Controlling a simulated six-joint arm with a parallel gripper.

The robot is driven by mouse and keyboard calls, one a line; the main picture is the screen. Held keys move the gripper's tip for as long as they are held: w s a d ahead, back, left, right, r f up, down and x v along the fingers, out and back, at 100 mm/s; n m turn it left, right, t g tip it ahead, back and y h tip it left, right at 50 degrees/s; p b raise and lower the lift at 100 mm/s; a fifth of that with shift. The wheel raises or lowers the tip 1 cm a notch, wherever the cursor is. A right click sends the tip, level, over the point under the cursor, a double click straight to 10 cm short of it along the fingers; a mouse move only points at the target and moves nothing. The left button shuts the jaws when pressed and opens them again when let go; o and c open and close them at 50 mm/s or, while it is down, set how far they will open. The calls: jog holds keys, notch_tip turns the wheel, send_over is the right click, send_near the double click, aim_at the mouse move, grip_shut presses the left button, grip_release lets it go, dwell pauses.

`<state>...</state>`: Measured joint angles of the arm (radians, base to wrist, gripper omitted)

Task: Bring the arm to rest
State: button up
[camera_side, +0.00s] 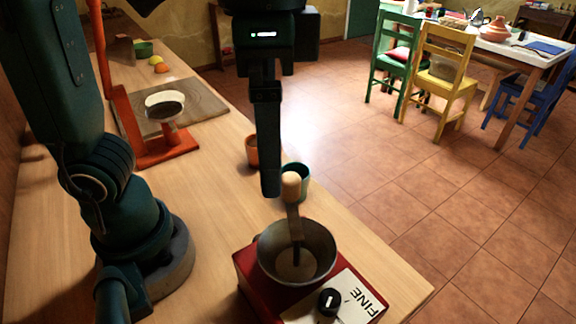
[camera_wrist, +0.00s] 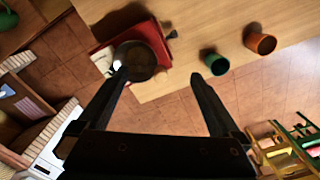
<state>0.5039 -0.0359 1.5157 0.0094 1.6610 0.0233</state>
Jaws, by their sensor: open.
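My gripper (camera_side: 270,192) hangs pointing down above the counter, its tips near the wooden knob of the grinder crank in the side view. In the wrist view my gripper (camera_wrist: 158,78) has its two fingers wide apart with nothing between them. The grinder (camera_side: 250,276) has a red body, a metal bowl, an upright crank and a dial plate marked FINE. In the wrist view the grinder (camera_wrist: 100,60) lies beyond the left fingertip. I cannot tell the exact gap between fingers and crank knob.
A teal cup (camera_side: 302,182) and an orange cup (camera_side: 251,152) stand behind my gripper. Fruit and a green bowl (camera_side: 143,48) lie farther back. The counter's right edge drops to a tiled floor.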

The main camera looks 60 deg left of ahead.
jog(key=a+f+n+t, duration=0.5)
jog(key=a+f+n, duration=0.1)
jog(key=a, duration=0.3)
jog(key=shift+s+a+f, duration=0.15)
jog(key=shift+s+f, duration=0.05)
jog(key=shift+f, duration=0.4)
dwell(0.7)
